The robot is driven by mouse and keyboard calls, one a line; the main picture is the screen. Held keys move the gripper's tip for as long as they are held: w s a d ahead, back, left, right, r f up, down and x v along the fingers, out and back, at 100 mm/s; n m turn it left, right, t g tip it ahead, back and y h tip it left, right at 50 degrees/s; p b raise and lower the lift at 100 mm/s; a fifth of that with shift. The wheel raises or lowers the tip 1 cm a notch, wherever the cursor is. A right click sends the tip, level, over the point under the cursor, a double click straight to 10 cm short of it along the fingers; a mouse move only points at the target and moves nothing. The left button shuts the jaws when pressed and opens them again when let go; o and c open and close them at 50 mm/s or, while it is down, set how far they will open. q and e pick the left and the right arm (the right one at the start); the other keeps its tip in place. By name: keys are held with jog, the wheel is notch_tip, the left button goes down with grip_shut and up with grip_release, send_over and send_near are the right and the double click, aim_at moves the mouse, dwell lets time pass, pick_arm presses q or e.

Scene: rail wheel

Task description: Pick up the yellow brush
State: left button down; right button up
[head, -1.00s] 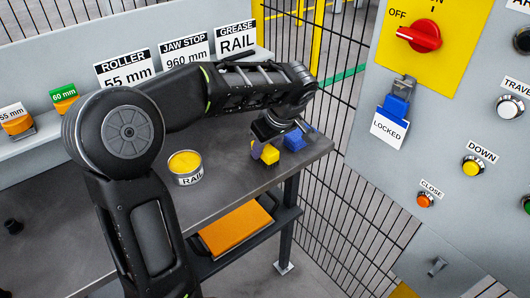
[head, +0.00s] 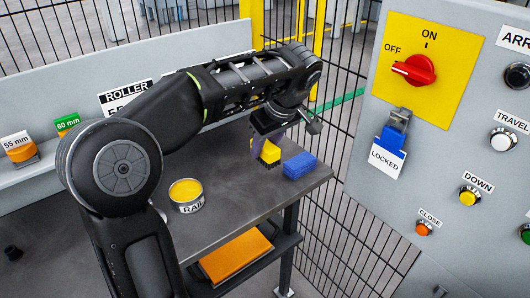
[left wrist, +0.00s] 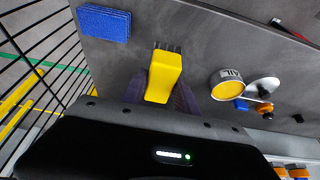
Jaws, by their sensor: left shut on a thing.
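The yellow brush (head: 270,152) has a yellow block handle and short dark bristles pointing down. My left gripper (head: 262,146) is shut on it, above the right part of the grey workbench (head: 235,160). In the left wrist view the brush (left wrist: 163,76) sits between the two dark purple fingers (left wrist: 160,94), bristles away from the palm. The brush looks raised off the bench, but the gap under the bristles is hard to judge. My forearm and wrist hide part of the bench's back. My right gripper is not in view.
A blue sponge (head: 299,165) lies on the bench right of the brush. A tin labelled RAIL (head: 186,195) stands to the left. A control panel (head: 450,130) with a red switch stands at the right. A wire fence (head: 345,150) runs behind. An orange block (head: 235,254) lies on the lower shelf.

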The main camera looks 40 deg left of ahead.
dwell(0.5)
pick_arm(q)
jog(key=c, duration=1.4)
grip_release()
jog(key=shift+c, duration=0.2)
jog(key=c, duration=0.7)
